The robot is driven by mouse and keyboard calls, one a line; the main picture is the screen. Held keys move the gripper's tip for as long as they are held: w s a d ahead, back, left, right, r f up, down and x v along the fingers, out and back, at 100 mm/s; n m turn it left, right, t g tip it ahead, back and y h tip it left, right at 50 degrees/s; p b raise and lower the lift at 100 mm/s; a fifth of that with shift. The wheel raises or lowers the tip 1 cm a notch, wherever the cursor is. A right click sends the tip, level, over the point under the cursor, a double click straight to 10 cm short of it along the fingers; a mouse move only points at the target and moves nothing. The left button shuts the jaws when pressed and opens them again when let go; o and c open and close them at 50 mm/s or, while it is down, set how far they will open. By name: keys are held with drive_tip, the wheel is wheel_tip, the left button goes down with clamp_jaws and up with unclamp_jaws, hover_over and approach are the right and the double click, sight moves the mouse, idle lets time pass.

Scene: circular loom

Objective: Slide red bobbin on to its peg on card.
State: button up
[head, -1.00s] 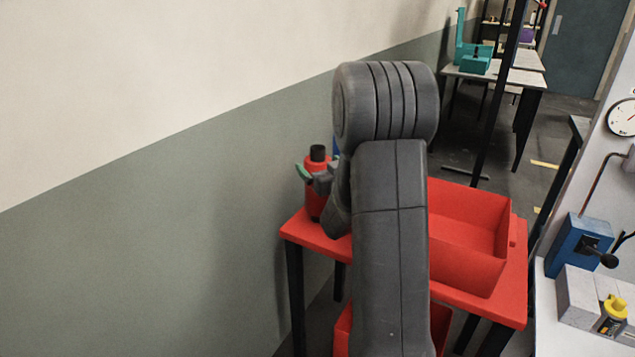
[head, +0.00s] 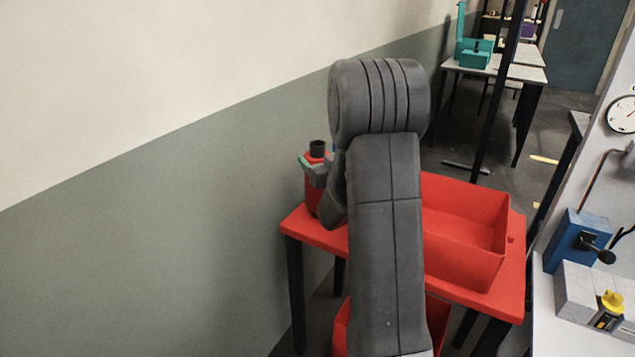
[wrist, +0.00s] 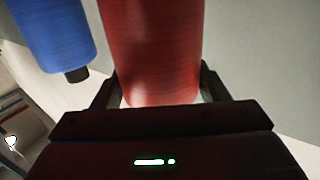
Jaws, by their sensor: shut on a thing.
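The red bobbin (wrist: 152,50) fills the top middle of the wrist view, upright between the fingers of my gripper (wrist: 158,92). My gripper is shut on it. In the head view a red body with a black top (head: 317,180) shows left of my arm, beside my gripper (head: 312,166), over the red table's left end. My arm hides much of that area. A blue bobbin (wrist: 52,32) with a dark stub at its end is left of the red one in the wrist view, apart from it. I cannot make out the card or the red bobbin's peg.
The red table (head: 300,230) carries a red open bin (head: 465,225) right of my arm. A plain wall (head: 180,240) stands close on the left. A pale bench with a blue box (head: 578,238) and a yellow-topped item (head: 612,302) is at the right.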

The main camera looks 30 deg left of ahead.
drive_tip(key=shift+r, duration=0.65)
wheel_tip(320, 180, up, 18)
drive_tip(key=p, duration=0.9)
drive_tip(key=shift+r+p, duration=0.15)
drive_tip(key=shift+p, duration=0.2)
idle(0.3)
